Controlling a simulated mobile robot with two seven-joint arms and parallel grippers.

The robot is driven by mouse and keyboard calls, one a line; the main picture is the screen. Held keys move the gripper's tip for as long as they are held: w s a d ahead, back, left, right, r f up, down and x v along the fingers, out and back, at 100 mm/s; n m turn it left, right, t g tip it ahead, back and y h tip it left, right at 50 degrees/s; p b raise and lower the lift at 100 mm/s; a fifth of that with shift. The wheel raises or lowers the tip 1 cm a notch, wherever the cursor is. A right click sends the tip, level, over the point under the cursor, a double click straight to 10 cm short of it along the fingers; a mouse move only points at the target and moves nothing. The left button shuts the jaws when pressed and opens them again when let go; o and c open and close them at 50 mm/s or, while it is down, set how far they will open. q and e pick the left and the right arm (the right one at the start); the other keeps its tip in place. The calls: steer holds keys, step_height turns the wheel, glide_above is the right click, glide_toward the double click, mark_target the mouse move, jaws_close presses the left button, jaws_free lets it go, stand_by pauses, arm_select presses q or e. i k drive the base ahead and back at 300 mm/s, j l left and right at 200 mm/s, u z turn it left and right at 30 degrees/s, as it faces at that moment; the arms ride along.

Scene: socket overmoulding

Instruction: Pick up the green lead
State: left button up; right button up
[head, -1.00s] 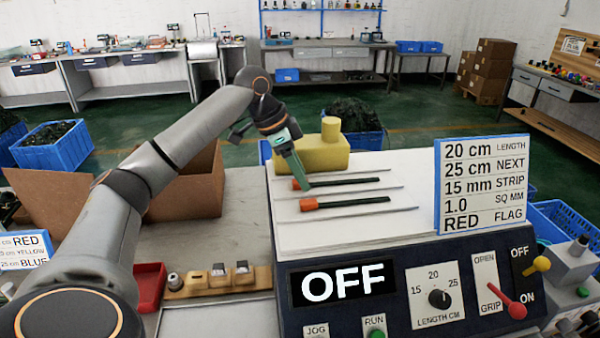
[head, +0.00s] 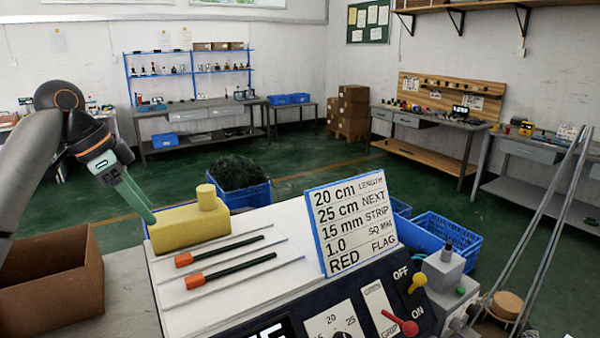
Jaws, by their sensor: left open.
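Two dark green leads with orange sleeves at their left ends lie side by side on the white top (head: 285,225) of the machine. The far lead (head: 228,247) is closer to the yellow block; the near lead (head: 240,266) is closer to the control panel. My left gripper (head: 148,219) is open and seems empty. In the picture its fingertips are by the left end of the yellow block, up and left of the orange sleeves, apart from both leads. My right gripper is out of view.
A yellow block (head: 190,230) with a raised knob stands behind the leads. A sign (head: 350,222) stands at the right of the top. The control panel (head: 365,318) is in front, and a cardboard box (head: 50,305) is at left.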

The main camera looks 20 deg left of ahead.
mark_target(192, 281)
steer(key=k+l, duration=0.1)
steer(key=k, duration=0.4)
steer(key=k+l, duration=0.1)
steer(key=k, duration=0.4)
